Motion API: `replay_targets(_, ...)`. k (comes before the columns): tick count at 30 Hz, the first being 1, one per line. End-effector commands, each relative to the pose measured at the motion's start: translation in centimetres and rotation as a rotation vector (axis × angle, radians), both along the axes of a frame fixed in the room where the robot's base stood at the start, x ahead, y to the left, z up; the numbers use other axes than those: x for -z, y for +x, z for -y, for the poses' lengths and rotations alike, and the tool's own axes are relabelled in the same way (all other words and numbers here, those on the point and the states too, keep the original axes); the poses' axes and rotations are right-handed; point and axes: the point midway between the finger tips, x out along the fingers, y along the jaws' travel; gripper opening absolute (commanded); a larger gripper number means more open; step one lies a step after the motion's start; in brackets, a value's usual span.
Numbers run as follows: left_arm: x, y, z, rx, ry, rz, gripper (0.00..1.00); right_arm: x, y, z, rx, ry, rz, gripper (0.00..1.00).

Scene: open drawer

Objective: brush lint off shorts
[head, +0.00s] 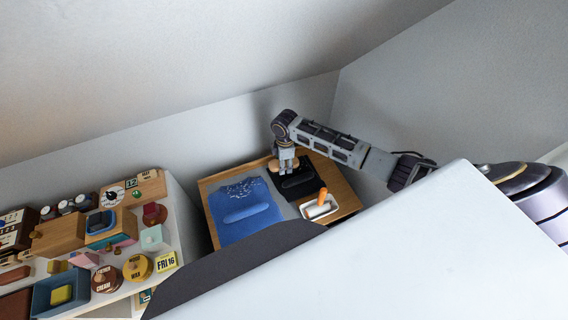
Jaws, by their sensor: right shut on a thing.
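Blue shorts (232,229) lie flat on a wooden-edged surface (348,196), with white lint specks (243,187) scattered across their far part. A rounded blue raised shape (246,213) shows on the middle of the shorts; I cannot tell whether it is a fold or a separate thing. My right gripper (285,168) points down just right of the shorts, over the left far part of a black piece (298,187). It is shut on a small tan thing, probably a brush, mostly hidden by the fingers. My left gripper is out of view.
A white tray (318,213) with an orange-handled tool (321,197) sits right of the shorts. A crowded shelf (117,284) with boxes, tins and clocks stands at left. A large white panel fills the lower right. Walls rise close behind.

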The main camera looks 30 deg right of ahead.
Motion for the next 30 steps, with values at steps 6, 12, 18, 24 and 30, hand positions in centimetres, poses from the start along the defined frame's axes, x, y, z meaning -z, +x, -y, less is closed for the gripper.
replay_targets(6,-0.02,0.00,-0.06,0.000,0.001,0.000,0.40,-0.04,0.02,0.01,0.000,0.000,0.000,0.25)
replay_targets(12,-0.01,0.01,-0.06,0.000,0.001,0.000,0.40,-0.01,0.02,0.00,0.000,0.000,0.000,0.25)
replay_targets(18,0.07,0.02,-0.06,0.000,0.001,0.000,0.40,0.20,0.02,0.00,0.000,0.000,0.000,0.25)
replay_targets(24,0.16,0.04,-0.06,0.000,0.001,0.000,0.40,0.45,0.02,0.00,0.000,0.000,0.000,0.25)
replay_targets(30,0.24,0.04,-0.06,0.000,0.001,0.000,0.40,0.70,0.01,-0.01,0.000,0.000,0.000,0.25)
